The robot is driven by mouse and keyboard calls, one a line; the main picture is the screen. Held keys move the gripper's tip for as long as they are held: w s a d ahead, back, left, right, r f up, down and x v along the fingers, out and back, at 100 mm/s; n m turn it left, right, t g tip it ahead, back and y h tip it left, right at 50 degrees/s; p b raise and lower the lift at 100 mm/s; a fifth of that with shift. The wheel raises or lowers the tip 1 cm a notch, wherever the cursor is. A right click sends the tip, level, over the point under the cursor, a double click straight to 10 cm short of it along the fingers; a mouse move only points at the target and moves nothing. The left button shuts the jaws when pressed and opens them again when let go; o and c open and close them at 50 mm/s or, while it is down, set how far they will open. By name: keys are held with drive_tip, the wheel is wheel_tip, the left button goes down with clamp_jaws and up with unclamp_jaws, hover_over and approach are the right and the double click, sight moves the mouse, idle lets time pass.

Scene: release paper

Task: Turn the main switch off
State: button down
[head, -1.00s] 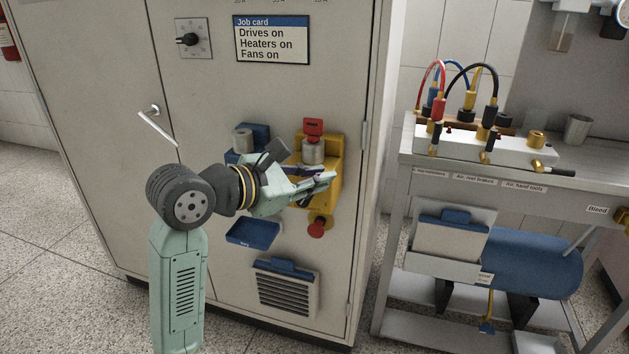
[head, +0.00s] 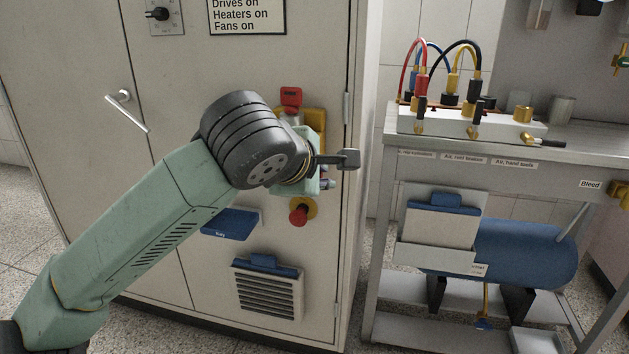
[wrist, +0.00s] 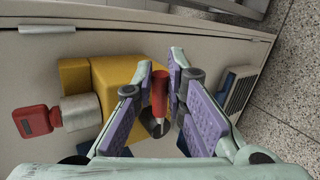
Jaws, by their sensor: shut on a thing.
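A yellow switch housing (wrist: 110,78) with a red handle (wrist: 159,92) is fixed to the cabinet front. In the wrist view the red handle stands between the two purple-padded fingers of my gripper (wrist: 160,75), which is shut on it. In the head view my wrist covers most of the yellow housing (head: 316,116), and the red handle and fingertips cannot be made out. A grey cylinder (wrist: 77,112) with a red block (wrist: 33,121) sits at the housing's side. The red block (head: 291,98) also shows in the head view, above my wrist.
A red mushroom button (head: 298,212) on a yellow base sits just below my wrist. A blue tray (head: 231,223) and a louvred vent (head: 267,293) are lower on the cabinet (head: 170,260). A bench (head: 395,160) with cables stands to the right.

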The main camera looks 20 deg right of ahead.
drive_tip(key=shift+s+d+f+m+y+b, duration=0.1)
drive_tip(key=shift+f+m+y+b, duration=0.4)
drive_tip(key=shift+f+y+b, duration=0.2)
drive_tip(key=c, duration=1.6)
unclamp_jaws()
drive_tip(key=shift+r, duration=0.1)
drive_tip(key=shift+t, duration=0.3)
drive_tip(key=v, duration=1.2)
